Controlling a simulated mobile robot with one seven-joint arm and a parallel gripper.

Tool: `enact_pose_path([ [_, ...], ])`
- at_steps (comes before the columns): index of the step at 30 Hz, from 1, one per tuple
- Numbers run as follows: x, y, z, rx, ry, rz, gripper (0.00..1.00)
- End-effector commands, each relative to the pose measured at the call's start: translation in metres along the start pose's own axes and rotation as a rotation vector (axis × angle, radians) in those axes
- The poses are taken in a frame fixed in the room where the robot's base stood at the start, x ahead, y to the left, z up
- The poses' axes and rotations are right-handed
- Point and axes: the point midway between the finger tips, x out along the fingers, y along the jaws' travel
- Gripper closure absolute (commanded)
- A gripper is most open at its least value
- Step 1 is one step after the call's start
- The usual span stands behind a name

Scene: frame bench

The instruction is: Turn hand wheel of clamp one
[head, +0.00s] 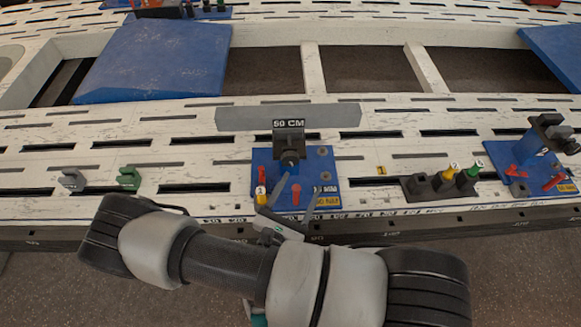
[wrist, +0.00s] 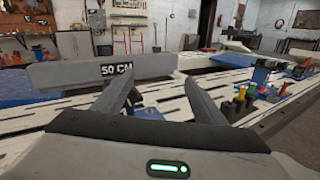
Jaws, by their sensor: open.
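The middle clamp (head: 289,137), which I take as clamp one, is a dark upright block on a blue base plate (head: 327,163). A dark round part (head: 290,159) low on its front may be the hand wheel; its shape is too small to tell. My gripper (head: 301,182) is open, with its two grey fingers over the front of the blue plate, just short of the block in the picture. In the wrist view the open fingers (wrist: 158,77) have nothing between them. A bit of blue plate (wrist: 148,113) shows beyond them; the hand wheel is not clearly visible there.
A grey bar (head: 236,119) marked 50 CM stands behind the clamp. A dark holder (head: 428,189) with coloured pegs and a second blue-based clamp (head: 534,165) are to the right. Two small clips, grey (head: 73,180) and green (head: 129,178), sit at left. The slotted bench between is mostly clear.

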Motion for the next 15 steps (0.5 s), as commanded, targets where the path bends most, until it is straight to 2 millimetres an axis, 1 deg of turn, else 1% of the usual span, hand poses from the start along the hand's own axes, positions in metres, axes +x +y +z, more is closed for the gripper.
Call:
enact_pose_path([
  [1, -0.006, -0.002, -0.03, -0.064, -0.002, 0.108, 0.35],
  [3, -0.011, -0.001, -0.056, -0.126, 0.003, 0.227, 0.35],
  [6, -0.018, -0.003, -0.083, -0.191, 0.012, 0.355, 0.35],
  [10, -0.022, -0.005, -0.102, -0.238, 0.022, 0.446, 0.35],
  [13, -0.019, -0.004, -0.106, -0.249, 0.025, 0.468, 0.35],
  [15, -0.014, -0.001, -0.107, -0.249, 0.025, 0.469, 0.35],
])
